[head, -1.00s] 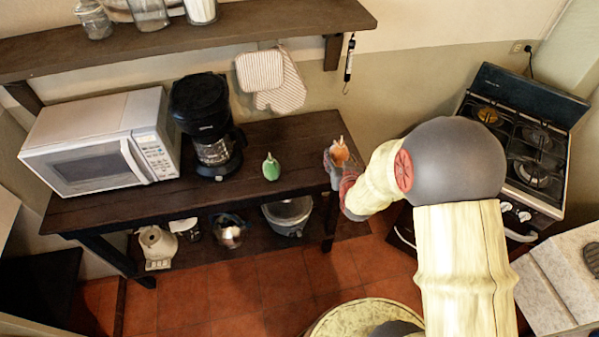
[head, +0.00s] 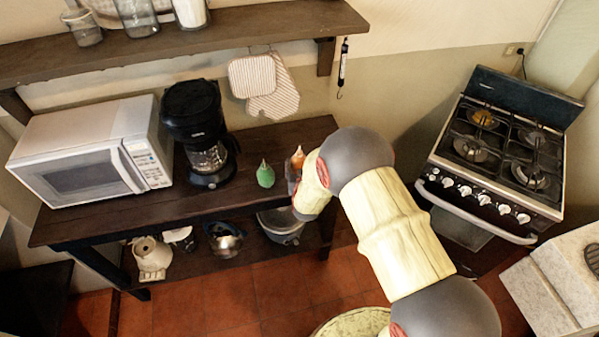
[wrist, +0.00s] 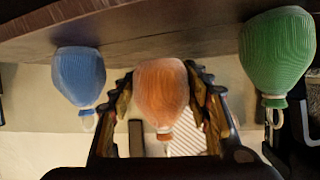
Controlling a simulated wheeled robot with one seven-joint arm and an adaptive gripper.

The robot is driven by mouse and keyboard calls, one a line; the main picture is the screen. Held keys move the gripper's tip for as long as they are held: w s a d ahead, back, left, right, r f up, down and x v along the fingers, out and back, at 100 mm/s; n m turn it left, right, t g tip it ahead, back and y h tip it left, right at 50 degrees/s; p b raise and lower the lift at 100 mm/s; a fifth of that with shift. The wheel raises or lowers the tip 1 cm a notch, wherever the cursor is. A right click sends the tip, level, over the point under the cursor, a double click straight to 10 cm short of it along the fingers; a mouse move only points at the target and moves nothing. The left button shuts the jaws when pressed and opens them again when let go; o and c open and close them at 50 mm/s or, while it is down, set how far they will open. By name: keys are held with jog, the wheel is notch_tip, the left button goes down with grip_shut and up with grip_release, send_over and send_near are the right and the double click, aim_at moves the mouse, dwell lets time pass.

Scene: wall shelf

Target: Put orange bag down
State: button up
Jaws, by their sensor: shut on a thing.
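The orange bag (head: 297,157) is at the right part of the dark wooden table, just right of the green bag (head: 265,175). My gripper (head: 293,172) is around it, partly hidden by my arm. In the wrist view, which appears upside down, the orange bag (wrist: 161,88) sits between both fingers of my gripper (wrist: 163,100), and they are shut on it. The green bag (wrist: 278,50) shows at the right there and a blue bag (wrist: 79,76) at the left, both apart from the fingers. I cannot tell whether the orange bag touches the table.
The table (head: 115,220) also bears a black coffee maker (head: 200,130) and a white microwave (head: 90,150). A wall shelf (head: 180,42) with jars runs above, with striped mitts (head: 270,85) below it. A stove (head: 495,150) stands to the right.

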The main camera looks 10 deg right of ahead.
notch_tip(320, 180, down, 3)
jog(key=shift+f, duration=0.1)
jog(key=shift+f+b, duration=0.15)
jog(key=shift+b, duration=0.45)
